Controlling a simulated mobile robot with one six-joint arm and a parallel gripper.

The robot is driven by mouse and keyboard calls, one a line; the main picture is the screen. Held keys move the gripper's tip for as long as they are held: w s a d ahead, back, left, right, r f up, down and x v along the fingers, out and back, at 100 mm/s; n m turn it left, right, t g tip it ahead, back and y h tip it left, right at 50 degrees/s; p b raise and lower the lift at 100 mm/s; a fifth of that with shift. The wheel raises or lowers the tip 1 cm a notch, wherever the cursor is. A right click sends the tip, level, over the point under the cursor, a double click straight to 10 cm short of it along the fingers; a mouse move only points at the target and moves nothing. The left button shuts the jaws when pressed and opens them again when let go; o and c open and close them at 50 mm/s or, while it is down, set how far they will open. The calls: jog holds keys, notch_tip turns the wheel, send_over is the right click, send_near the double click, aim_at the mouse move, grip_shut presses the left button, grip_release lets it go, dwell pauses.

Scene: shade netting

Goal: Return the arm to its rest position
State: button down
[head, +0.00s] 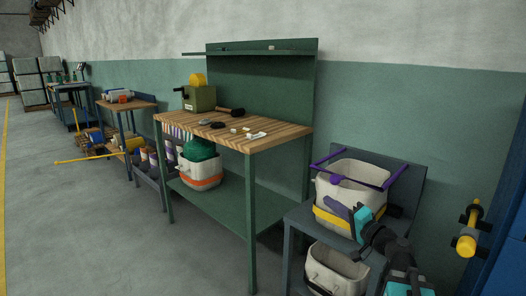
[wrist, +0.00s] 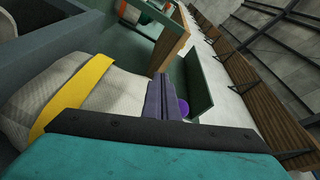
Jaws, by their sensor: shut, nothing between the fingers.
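My gripper (head: 332,205) shows at the lower right of the head view, with purple-grey fingers and teal parts on my arm. It is shut and empty. It is in front of a cream tote with a yellow band (head: 324,189), which stands on a dark grey stand (head: 298,218). I cannot tell whether the fingers touch the tote. In the wrist view the shut fingers (wrist: 160,88) point away from the camera, with the tote (wrist: 95,92) close on their left. A purple bar frame (head: 343,152) rises around the tote's top.
A second cream tote (head: 338,266) sits lower on the stand. A green workbench (head: 250,190) with a wooden top stands to the left, bearing a green box (head: 200,99) and small tools. A yellow-and-black fixture (head: 467,240) is on the right wall. Open floor lies at the left.

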jog(key=s+a+f+n+g+p, duration=0.1)
jog(key=s+a+f+g+p, duration=0.35)
jog(key=a+f+p, duration=0.35)
jog(key=s+a+f+n+g+p, duration=0.1)
jog(key=s+a+f+g+p, duration=0.4)
jog(key=f+p, duration=0.45)
jog(key=s+a+f+n+g+h+p, duration=0.1)
jog(key=s+a+f+n+g+p, duration=0.2)
jog(key=s+f, duration=0.45)
jog(key=s+f+n+g+h+p, duration=0.1)
jog(key=s+f+g+h+p, duration=0.2)
jog(key=s, duration=0.6)
jog(key=s+f+g+p, duration=0.3)
jog(key=s+p, duration=0.2)
jog(key=s, duration=0.5)
jog(key=s+d+f+n+g+h, duration=0.1)
jog(key=s+d+f+g+h, duration=0.1)
jog(key=s+d+h, duration=0.3)
jog(key=s+d+g, duration=0.1)
jog(key=s+d, duration=0.3)
jog(key=d, duration=0.2)
jog(key=shift+s+f+h+p, duration=0.25)
jog(key=shift+f+h+p, duration=0.05)
jog(key=shift+p, duration=0.05)
